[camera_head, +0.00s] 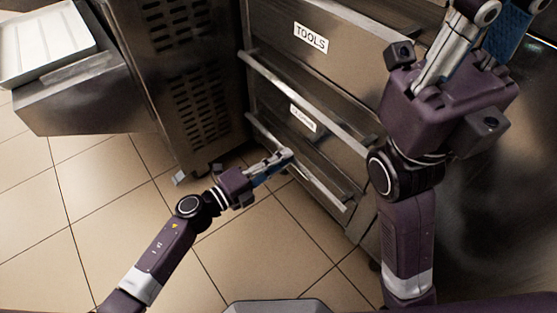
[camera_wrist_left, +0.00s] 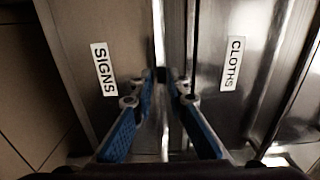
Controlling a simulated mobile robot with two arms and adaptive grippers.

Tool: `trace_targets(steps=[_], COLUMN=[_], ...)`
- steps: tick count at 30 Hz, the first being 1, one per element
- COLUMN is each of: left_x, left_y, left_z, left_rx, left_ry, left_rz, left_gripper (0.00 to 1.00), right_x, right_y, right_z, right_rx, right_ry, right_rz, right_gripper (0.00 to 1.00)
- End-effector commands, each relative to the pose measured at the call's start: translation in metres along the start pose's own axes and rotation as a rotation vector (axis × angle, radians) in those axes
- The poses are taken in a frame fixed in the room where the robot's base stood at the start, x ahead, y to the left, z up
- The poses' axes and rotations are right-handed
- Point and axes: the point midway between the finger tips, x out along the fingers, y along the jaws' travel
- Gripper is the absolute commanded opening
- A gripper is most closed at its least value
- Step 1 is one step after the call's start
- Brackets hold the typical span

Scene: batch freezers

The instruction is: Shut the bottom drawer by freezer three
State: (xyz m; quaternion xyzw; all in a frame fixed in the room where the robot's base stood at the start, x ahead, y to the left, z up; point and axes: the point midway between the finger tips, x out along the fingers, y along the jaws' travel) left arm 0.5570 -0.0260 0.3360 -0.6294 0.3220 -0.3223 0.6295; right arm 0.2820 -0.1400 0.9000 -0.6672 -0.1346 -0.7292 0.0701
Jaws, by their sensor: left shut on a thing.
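The drawer unit by the freezer has a top drawer labelled TOOLS (camera_head: 311,38), a middle one labelled CLOTHS (camera_head: 303,118) and a bottom one. The bottom drawer is labelled SIGNS in the left wrist view (camera_wrist_left: 104,70), left of the CLOTHS drawer (camera_wrist_left: 232,63). My left gripper (camera_head: 285,157) is at the bottom drawer's bar handle (camera_head: 322,188), shut on it; the fingers (camera_wrist_left: 157,85) flank the bar in the wrist view. How far the drawer stands out is hard to tell. My right gripper (camera_head: 495,20) points up at the top right, with its fingertips out of frame.
A steel cabinet with slotted vents (camera_head: 180,70) stands left of the drawers. A steel box-like ledge (camera_head: 85,100) with a white tray (camera_head: 45,45) juts out at the far left. The tiled floor (camera_head: 120,190) in front is clear.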

Motion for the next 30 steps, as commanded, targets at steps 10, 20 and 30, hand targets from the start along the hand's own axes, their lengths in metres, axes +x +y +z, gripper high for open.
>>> trace_targets(steps=[10,20,30], left_x=[0.002,-0.009,-0.077], left_y=[-0.002,0.001,0.001], left_z=[0.002,0.001,0.001], left_rx=[0.001,-0.001,0.0], left_ry=[-0.006,-0.005,-0.006], left_rz=[-0.003,0.0,0.002], left_gripper=[0.32,0.32,0.32], right_x=[0.0,0.002,0.001], right_y=[0.0,0.0,0.0], right_z=[0.0,-0.001,-0.001], right_rx=[-0.001,-0.003,-0.002], right_ry=[0.003,0.007,0.005], right_rz=[-0.001,-0.006,-0.004], right_gripper=[0.12,0.12,0.12])
